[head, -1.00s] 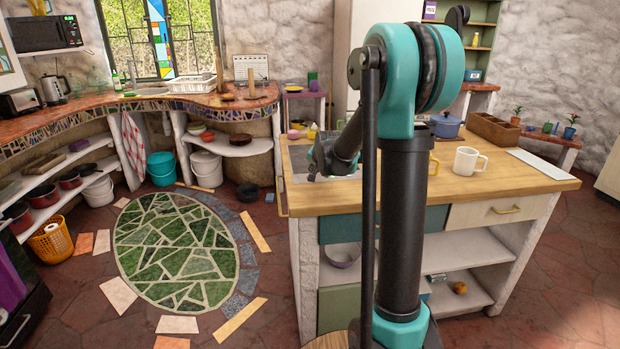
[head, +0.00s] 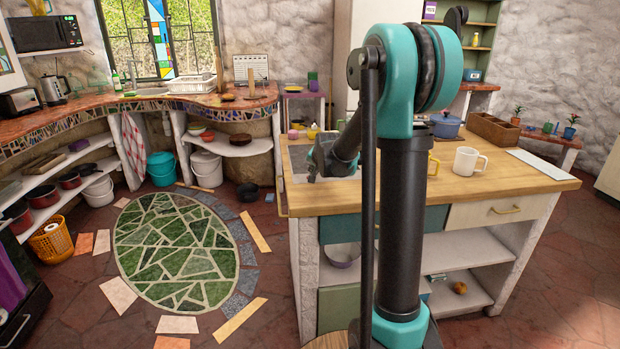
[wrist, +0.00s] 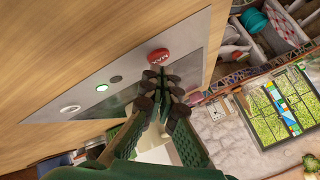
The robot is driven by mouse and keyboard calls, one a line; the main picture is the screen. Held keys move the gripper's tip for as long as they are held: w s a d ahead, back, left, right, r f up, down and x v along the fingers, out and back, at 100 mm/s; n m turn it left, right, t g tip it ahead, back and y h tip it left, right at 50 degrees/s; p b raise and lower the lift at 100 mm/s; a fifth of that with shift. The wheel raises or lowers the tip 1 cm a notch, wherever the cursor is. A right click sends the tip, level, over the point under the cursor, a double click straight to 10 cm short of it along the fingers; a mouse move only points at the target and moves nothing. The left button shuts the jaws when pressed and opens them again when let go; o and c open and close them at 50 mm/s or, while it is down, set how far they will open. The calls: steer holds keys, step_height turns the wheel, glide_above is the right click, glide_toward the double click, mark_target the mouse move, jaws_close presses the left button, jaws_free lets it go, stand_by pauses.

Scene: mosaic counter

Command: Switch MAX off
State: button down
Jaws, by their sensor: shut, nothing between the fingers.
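A grey metal plate (wrist: 135,90) is set in the wooden counter top, and it also shows in the head view (head: 297,158). In the wrist view a red piece with pale marks (wrist: 158,56), a dark grey disc (wrist: 115,79), a green-lit round piece (wrist: 102,88) and a white-ringed oval (wrist: 69,109) sit in a row along it. I cannot read a MAX label on any of them. My gripper (wrist: 166,82) is shut and empty, its tips over the plate close to the red piece. Contact cannot be told. In the head view my gripper (head: 314,176) is low at the counter's left end.
The wooden island (head: 430,190) carries a white mug (head: 468,161), a yellow mug (head: 432,165) partly behind my arm, a blue pot (head: 446,125) and a brown box (head: 493,128). Open floor with a green mosaic oval (head: 175,250) lies to the left.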

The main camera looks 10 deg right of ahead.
steer(key=shift+f, duration=0.15)
stand_by(0.4)
steer(key=shift+f, duration=0.3)
stand_by(0.3)
steer(key=shift+r, duration=0.45)
steer(key=shift+r, duration=3)
